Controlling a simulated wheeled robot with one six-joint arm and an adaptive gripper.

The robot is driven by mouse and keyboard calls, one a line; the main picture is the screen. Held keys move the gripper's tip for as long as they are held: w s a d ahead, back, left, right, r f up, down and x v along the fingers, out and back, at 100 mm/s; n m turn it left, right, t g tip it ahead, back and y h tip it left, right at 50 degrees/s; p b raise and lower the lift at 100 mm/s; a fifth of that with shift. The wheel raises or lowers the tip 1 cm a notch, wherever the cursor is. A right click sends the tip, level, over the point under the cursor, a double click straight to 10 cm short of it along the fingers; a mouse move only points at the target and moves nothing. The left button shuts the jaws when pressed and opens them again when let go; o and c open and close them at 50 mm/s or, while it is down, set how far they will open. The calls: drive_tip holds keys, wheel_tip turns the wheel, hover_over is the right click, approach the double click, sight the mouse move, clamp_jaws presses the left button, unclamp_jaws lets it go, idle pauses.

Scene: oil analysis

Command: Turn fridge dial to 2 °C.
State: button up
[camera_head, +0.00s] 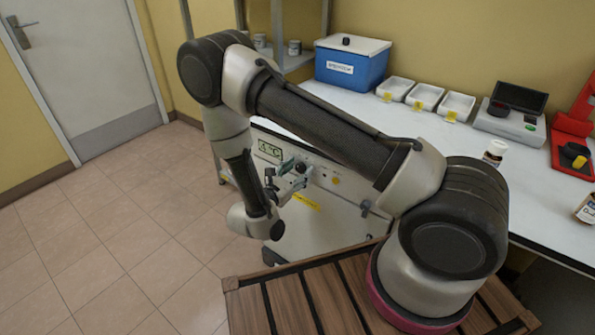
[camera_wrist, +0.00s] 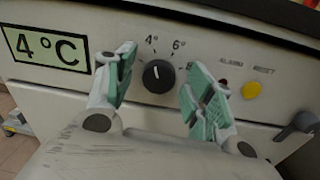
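The fridge dial (camera_wrist: 158,76) is a round black knob on the white front panel. Its white mark points up, roughly toward the 4° label; 6° is to the right of that. A label further right is partly covered by my right finger, and no 2° label is visible. In the head view, my gripper (camera_head: 288,178) is at the fridge (camera_head: 325,228) front.
A yellow button (camera_wrist: 251,90) marked RESET and an ALARM light sit right of the dial. A dark latch (camera_wrist: 296,127) sticks out at lower right. The white bench (camera_head: 385,125) above holds a blue box (camera_head: 350,68) and white trays (camera_head: 425,97). Floor at left is clear.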

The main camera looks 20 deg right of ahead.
drive_tip(key=c, duration=1)
drive_tip(key=shift+n, duration=0.5)
drive_tip(key=n, duration=0.3)
drive_tip(key=shift+n, duration=0.3)
drive_tip(key=shift+w+a+n+g, duration=0.1)
drive_tip(key=shift+n+g, duration=0.2)
drive_tip(key=shift+n, duration=1.8)
drive_tip(key=o, duration=1)
drive_tip(key=shift+o, duration=0.2)
